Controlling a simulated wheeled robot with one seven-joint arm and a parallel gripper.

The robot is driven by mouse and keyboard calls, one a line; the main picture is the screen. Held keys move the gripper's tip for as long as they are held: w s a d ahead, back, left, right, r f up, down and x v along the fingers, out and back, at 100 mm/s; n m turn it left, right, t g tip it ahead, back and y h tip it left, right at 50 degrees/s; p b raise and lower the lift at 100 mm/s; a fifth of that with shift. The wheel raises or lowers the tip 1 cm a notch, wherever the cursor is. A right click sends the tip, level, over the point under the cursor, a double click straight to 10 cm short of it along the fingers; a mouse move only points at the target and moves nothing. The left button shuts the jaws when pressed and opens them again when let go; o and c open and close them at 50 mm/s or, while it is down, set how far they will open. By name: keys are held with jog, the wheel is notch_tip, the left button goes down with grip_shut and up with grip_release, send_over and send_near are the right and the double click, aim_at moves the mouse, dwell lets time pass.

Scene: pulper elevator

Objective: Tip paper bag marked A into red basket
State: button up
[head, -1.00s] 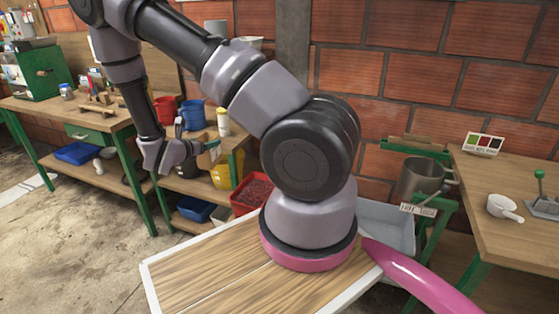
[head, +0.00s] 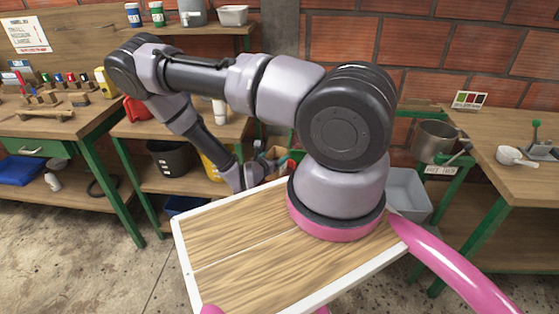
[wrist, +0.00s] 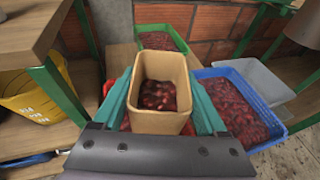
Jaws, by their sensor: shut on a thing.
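My gripper (wrist: 161,104) has its teal fingers shut on a tan, open-topped paper bag (wrist: 160,122). Dark red cherries lie inside the bag, and I look down into its mouth. No letter shows on it. In the head view my gripper (head: 277,164) is low beyond the wooden top, with the bag (head: 276,150) small and partly hidden. In the wrist view a bit of red rim, probably the red basket (wrist: 107,88), shows left of the bag. The bag and fingers hide most of it. I cannot tell the gap between them.
A blue basket (wrist: 275,124) of cherries is right of the bag, and a green crate (wrist: 184,45) of cherries is behind it. A yellow bucket (wrist: 42,103) stands left on a shelf. A grey tray (head: 407,192) is right of my arm in the head view.

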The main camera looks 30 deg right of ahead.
aim_at(285, 165)
jog(key=shift+s+d+f, duration=0.45)
jog(key=shift+s+d, duration=0.1)
jog(key=shift+s, duration=0.05)
jog(key=n+g, duration=0.1)
jog(key=r+n+g+y, duration=0.1)
jog(key=g, duration=0.1)
jog(key=shift+r+n, duration=0.2)
jog(key=shift+n, duration=0.2)
jog(key=n+g, duration=0.1)
jog(key=g, duration=0.1)
jog(key=f+n+g, duration=0.1)
jog(key=g, duration=0.1)
jog(key=shift+w+n, duration=0.15)
jog(key=shift+n, duration=0.25)
jog(key=f+n+g, duration=0.1)
jog(key=w+f+n+g, duration=0.1)
jog(key=g, duration=0.1)
jog(key=shift+f, duration=0.15)
jog(key=f+n+g, duration=0.1)
jog(key=w+f+n+g, duration=0.1)
jog(key=g, duration=0.1)
jog(key=shift+a+h, duration=0.1)
jog(key=shift+h, duration=0.2)
jog(key=shift+w+f+n, duration=0.2)
jog(key=shift+n, duration=0.2)
jog(key=n+g, duration=0.1)
jog(key=w+n+g+h, duration=0.1)
jog(key=shift+r+g, duration=0.1)
jog(key=shift+g, duration=0.3)
